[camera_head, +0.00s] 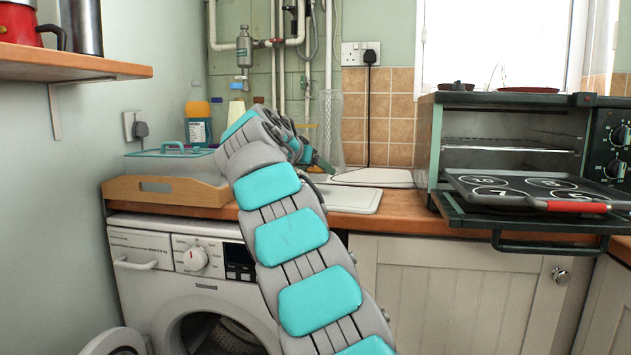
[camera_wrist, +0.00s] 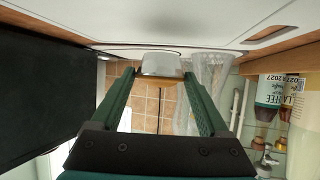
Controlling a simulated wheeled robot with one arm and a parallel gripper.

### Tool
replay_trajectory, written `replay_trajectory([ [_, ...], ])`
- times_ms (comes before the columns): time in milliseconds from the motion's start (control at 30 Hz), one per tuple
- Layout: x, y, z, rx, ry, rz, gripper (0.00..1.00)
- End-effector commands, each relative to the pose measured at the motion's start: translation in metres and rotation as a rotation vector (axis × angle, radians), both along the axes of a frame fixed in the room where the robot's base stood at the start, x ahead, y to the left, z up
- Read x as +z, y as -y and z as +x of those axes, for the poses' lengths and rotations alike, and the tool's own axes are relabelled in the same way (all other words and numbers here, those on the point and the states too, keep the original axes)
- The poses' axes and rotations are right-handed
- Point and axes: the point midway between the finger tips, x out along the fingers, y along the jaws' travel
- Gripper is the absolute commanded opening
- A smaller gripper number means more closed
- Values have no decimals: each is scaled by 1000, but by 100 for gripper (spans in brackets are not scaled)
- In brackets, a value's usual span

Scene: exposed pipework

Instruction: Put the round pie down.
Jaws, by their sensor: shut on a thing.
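My gripper (camera_wrist: 160,75) is shut on a small round thing, pale on one side with a brown-orange edge, which I take to be the round pie (camera_wrist: 161,64). The wrist view is upside down. The pie is between the fingertips, close to a white surface on the worktop; I cannot tell whether it touches it. In the head view my gripper (camera_head: 318,162) is partly hidden behind my arm, and the pie cannot be made out there.
White boards (camera_head: 355,199) lie on the wooden worktop. A clear vase (camera_head: 331,125) stands close behind my gripper. The open oven (camera_head: 438,150) with a baking tray (camera_head: 500,190) is at the right. A wooden tray (camera_head: 165,192) and a bottle (camera_head: 198,122) are at the left.

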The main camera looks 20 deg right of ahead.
Motion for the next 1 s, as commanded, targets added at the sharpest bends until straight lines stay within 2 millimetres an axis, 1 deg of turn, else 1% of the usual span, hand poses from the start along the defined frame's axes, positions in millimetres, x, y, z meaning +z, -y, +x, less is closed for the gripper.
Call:
replay_trajectory([
  [167,-7,-1,-1,1,3,-4,18],
  [433,-31,0,-1,0,-1,-2,18],
  [733,-32,0,-1,0,2,-1,18],
  [900,-37,0,-1,0,2,0,18],
  [933,-36,0,-1,0,2,0,82],
  [1000,-35,0,-1,0,2,0,90],
])
